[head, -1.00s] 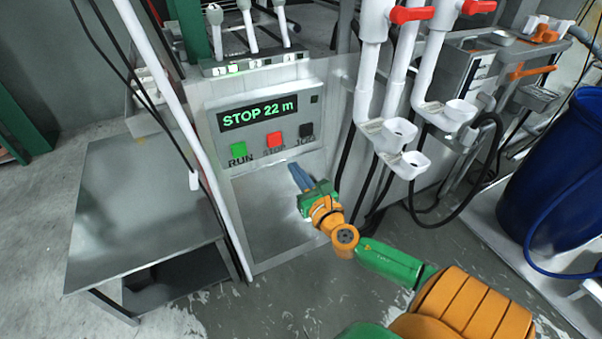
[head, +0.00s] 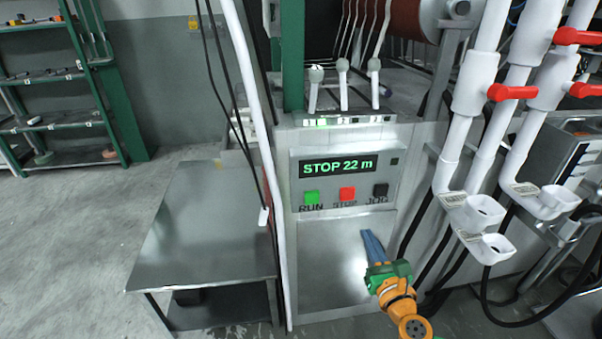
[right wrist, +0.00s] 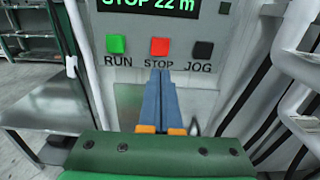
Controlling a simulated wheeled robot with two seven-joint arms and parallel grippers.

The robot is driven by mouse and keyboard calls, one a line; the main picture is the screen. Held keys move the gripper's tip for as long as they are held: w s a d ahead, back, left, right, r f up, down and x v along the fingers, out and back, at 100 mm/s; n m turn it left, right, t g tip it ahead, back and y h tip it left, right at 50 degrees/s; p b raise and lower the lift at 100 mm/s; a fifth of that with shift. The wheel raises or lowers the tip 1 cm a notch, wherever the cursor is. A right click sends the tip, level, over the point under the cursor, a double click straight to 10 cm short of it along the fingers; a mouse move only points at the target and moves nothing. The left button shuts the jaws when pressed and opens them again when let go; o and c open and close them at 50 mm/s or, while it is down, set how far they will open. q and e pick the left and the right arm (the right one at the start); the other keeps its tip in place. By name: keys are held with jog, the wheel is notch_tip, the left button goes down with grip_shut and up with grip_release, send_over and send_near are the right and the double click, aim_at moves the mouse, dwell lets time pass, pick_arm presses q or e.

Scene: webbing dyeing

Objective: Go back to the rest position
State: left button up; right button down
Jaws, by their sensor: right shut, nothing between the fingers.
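My right gripper (head: 373,243) is shut and empty, its blue fingers pointing up in front of the lower plate of the control panel (head: 384,165). In the head view its tips are below the red STOP button (head: 347,194). The panel also has a green RUN button (head: 312,197) and a black JOG button (head: 381,190). Its display (head: 337,167) reads "STOP 22 m". In the right wrist view the shut fingers (right wrist: 161,78) point toward the red button (right wrist: 160,47), with the tips just below it. My left gripper is out of view.
A steel table (head: 205,235) stands left of the panel. White pipes with red valve handles (head: 513,92) and white cups (head: 484,210) are on the right. Black hoses hang beside the panel. A green shelf (head: 50,125) stands at the far left. Open floor lies between shelf and table.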

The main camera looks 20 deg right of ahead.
jog(key=s+f+m+g+p, duration=0.2)
jog(key=s+f+m+g, duration=0.5)
jog(key=f, duration=0.5)
jog(key=s+f+m+g+p, duration=0.25)
jog(key=s+f+m, duration=0.35)
jog(key=f+m, duration=0.5)
jog(key=s+a+f+m+g+y, duration=0.1)
jog(key=s+a+f+m+g, duration=0.1)
jog(key=s+a+f+m, duration=0.2)
jog(key=s+a+f+m+g+y+p, duration=0.1)
jog(key=s+a+f+m, duration=0.3)
jog(key=s, duration=0.6)
jog(key=s+a+f+m+g+y, duration=0.2)
jog(key=s+a+f+m+g, duration=0.2)
jog(key=s, duration=0.4)
jog(key=shift+a+m, duration=0.4)
jog(key=shift+a, duration=0.3)
